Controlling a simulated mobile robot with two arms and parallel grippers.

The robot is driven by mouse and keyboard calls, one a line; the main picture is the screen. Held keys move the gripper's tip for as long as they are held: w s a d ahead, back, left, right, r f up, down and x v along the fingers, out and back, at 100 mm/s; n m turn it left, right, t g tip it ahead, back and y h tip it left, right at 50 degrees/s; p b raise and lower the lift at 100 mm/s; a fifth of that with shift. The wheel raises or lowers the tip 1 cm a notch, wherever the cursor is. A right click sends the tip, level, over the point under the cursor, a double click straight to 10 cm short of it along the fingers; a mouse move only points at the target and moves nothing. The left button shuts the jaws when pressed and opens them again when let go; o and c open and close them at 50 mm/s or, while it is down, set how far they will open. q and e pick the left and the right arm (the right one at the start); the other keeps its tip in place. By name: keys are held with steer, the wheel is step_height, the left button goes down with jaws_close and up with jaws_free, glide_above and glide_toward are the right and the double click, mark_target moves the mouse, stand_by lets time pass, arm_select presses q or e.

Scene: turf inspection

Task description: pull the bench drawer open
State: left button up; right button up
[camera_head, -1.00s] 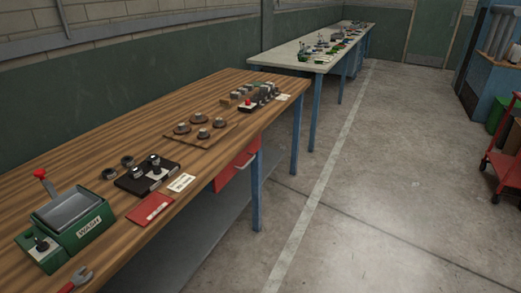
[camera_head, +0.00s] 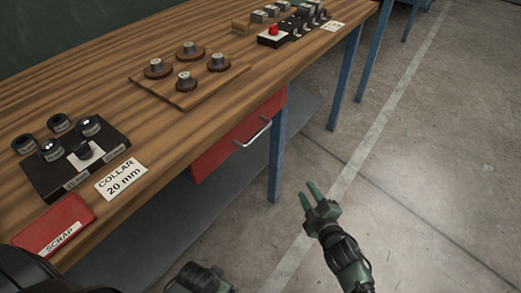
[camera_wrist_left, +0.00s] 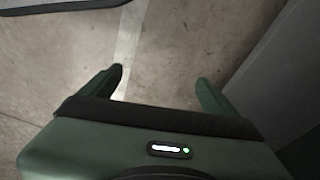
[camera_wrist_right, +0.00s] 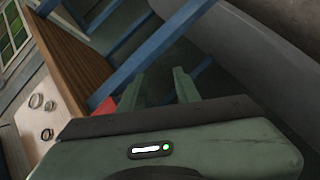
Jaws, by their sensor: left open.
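The red bench drawer (camera_head: 215,150) is set under the front edge of the wooden bench and looks shut. Its metal bar handle (camera_head: 254,132) faces the aisle. My right gripper (camera_head: 307,190) is over the floor to the right of and below the handle, apart from it, with its two green fingers spread and empty. In the right wrist view a bit of red, seemingly the drawer (camera_wrist_right: 104,106), shows beside the right gripper (camera_wrist_right: 160,82). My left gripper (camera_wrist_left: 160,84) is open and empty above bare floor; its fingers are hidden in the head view.
The wooden bench top (camera_head: 140,70) carries a plinth with several knobs (camera_head: 188,68), a black collar block (camera_head: 75,160), a red scrap tray (camera_head: 55,225) and a red-button device (camera_head: 290,30). A blue bench leg (camera_head: 276,160) stands just right of the drawer. The aisle floor (camera_head: 430,170) is clear.

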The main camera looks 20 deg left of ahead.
steer(key=a+r+n+t+y+b, duration=0.1)
steer(key=a+r+n+y+b, duration=0.1)
steer(key=a+r+n, duration=0.3)
steer(key=n+y+b, duration=0.3)
steer(key=n+y, duration=0.1)
steer(key=y, duration=0.1)
glide_toward(259, 133)
steer(key=x, duration=1)
steer(key=shift+f, duration=0.3)
arm_select(q)
step_height(259, 133, up, 13)
steer(key=t, duration=0.1)
steer(key=shift+s+a+f, duration=0.2)
steer(key=shift+s, duration=0.2)
arm_select(e)
steer(key=shift+c, duration=0.2)
jaws_close()
steer(key=shift+f, duration=0.1)
